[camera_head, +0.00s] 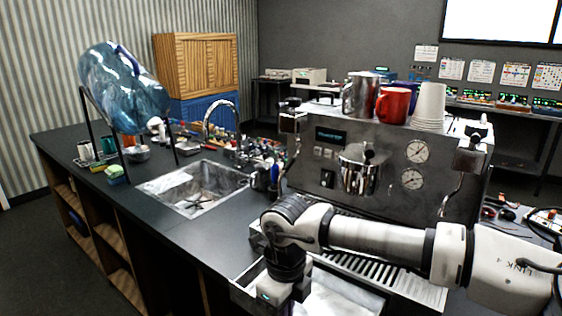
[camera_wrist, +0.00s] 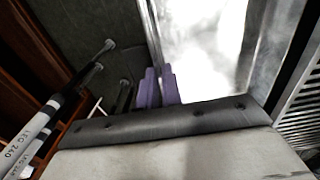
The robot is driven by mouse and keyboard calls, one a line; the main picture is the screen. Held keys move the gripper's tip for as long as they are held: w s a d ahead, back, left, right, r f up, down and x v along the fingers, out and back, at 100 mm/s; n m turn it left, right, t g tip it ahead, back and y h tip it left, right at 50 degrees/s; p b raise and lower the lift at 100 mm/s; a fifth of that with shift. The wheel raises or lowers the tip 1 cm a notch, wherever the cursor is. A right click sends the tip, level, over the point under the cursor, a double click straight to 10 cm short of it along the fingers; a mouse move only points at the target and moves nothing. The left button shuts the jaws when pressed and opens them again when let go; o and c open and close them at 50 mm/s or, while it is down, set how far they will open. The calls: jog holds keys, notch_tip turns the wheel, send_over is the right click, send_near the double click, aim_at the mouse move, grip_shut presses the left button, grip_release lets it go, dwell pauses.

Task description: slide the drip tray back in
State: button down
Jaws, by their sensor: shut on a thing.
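The drip tray (camera_head: 335,299) is a pale metal pan that sticks out from under the front of the espresso machine (camera_head: 325,178). Its bright inside fills the upper middle of the wrist view (camera_wrist: 205,45). My gripper reaches down at the tray's left part in the head view, where its fingertips are hidden. In the wrist view, the purple fingertips of my gripper (camera_wrist: 158,86) are close together at the tray's edge, shut on it. The slotted grate (camera_head: 375,275) lies behind the tray, at the machine's base.
A sink (camera_head: 195,186) with a curved tap is set in the dark counter (camera_head: 110,190) to the left. A blue bottle (camera_head: 118,85) leans on a stand. Mugs and stacked cups (camera_head: 429,106) stand on the machine. Open shelves lie under the counter.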

jog(key=shift+w+d+b, duration=0.3)
jog(key=shift+w+d, duration=0.65)
jog(key=shift+w, duration=0.3)
jog(key=shift+w+d+b, duration=0.2)
jog(key=shift+w+d, duration=0.45)
jog(key=shift+w, duration=0.3)
jog(key=shift+w+d+b, duration=0.15)
jog(key=shift+w+d, duration=0.5)
jog(key=shift+w, duration=0.25)
jog(key=shift+w+d, duration=0.7)
jog(key=shift+w, duration=0.2)
jog(key=shift+w+d, duration=0.65)
jog(key=shift+w, duration=0.25)
